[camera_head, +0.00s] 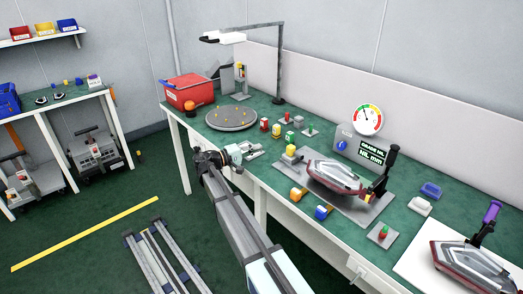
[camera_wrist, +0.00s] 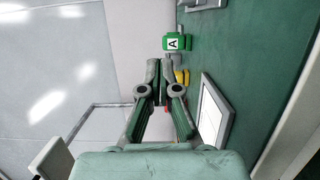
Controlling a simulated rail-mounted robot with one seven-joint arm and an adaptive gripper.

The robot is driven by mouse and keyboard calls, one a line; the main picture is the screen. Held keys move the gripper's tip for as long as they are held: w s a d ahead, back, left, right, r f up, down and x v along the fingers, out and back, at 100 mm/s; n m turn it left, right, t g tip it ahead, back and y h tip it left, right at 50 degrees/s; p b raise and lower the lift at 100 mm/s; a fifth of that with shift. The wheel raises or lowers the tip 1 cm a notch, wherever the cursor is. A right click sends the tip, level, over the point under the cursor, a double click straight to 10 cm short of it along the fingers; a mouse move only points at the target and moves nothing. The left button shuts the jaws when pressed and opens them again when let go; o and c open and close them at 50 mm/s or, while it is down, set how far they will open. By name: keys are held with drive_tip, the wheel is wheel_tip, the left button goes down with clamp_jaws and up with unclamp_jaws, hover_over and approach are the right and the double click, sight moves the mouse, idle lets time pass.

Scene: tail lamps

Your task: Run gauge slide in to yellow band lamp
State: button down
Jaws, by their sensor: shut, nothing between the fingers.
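A tail lamp (camera_head: 335,175) with a dark red rim and pale lens lies on a grey plate (camera_head: 345,208) on the bench. A yellow knob block (camera_head: 290,151) stands at the plate's left end, beside the lamp; it may be the gauge slide. A second lamp (camera_head: 470,258) lies at the front right on a white board. I cannot make out a yellow band on either lamp. My gripper (camera_head: 250,151) is left of the yellow knob, apart from it, above the bench's front edge. The wrist view shows its fingers (camera_wrist: 161,75) shut and empty.
A green block marked A (camera_wrist: 177,43) lies beyond my fingers, with a yellow thing (camera_wrist: 183,77) partly hidden. A dial gauge (camera_head: 367,119) and display stand behind the lamp. Small coloured parts (camera_head: 277,130) stand behind my gripper.

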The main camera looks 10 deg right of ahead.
sight(287, 150)
drive_tip(key=x, duration=0.8)
drive_tip(key=shift+p, duration=0.4)
drive_tip(key=shift+s+d, duration=0.75)
drive_tip(key=shift+s, duration=0.25)
drive_tip(key=shift+s+d+p, duration=0.3)
drive_tip(key=shift+s+d, duration=0.15)
drive_tip(key=shift+s, duration=0.25)
drive_tip(key=s, duration=0.1)
drive_tip(key=s+d+b, duration=0.1)
drive_tip(key=shift+s+d+f, duration=0.1)
drive_tip(key=shift+s+d, duration=0.15)
drive_tip(key=shift+s, duration=0.15)
drive_tip(key=shift+w, duration=0.1)
